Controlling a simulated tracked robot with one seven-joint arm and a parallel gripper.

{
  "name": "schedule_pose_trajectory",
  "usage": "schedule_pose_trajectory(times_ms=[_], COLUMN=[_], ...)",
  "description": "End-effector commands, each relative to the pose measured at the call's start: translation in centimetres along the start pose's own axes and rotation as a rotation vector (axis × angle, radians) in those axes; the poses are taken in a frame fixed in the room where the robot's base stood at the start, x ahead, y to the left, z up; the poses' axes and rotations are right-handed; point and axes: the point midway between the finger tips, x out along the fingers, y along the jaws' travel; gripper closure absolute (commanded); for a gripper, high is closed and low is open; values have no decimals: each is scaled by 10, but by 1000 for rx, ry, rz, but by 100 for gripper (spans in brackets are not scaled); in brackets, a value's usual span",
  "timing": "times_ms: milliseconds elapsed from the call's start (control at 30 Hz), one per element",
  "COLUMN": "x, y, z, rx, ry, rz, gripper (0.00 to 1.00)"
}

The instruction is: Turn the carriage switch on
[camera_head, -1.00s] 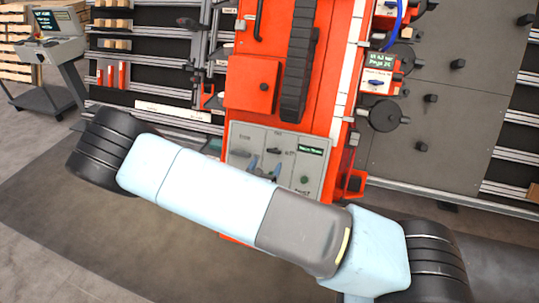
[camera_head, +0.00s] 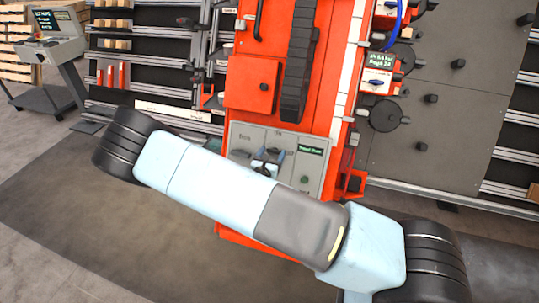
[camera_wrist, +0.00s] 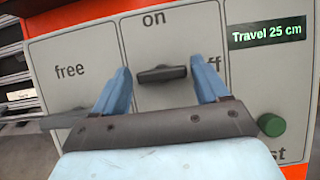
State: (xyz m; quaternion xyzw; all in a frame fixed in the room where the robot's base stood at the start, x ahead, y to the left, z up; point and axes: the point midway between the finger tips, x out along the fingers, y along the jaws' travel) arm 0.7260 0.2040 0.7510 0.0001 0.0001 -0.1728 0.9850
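The carriage switch is a dark bar-shaped knob (camera_wrist: 162,74) on the grey control panel (camera_wrist: 85,40). Its bar lies roughly level, with "on" printed above it and a partly hidden "off" to its right. My gripper (camera_wrist: 163,79) is open, one blue finger left of the knob and one right, with gaps on both sides. How deep the fingertips reach is hard to tell. In the head view the panel (camera_head: 240,138) is on the red carriage, and my gripper (camera_head: 267,158) is in front of it, partly hidden by my arm.
A second knob (camera_wrist: 62,119) sits below "free", partly behind the left finger. A green button (camera_wrist: 271,125) is at the right, under a display (camera_wrist: 266,33) reading "Travel 25 cm". A red box (camera_head: 252,84) juts out above the panel.

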Motion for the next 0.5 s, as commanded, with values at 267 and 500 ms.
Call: schedule_pose_trajectory(times_ms=[267, 500], x=[0, -3], y=[0, 10], z=[0, 0], rx=[0, 3], ry=[0, 0], rz=[0, 3], gripper=[53, 69])
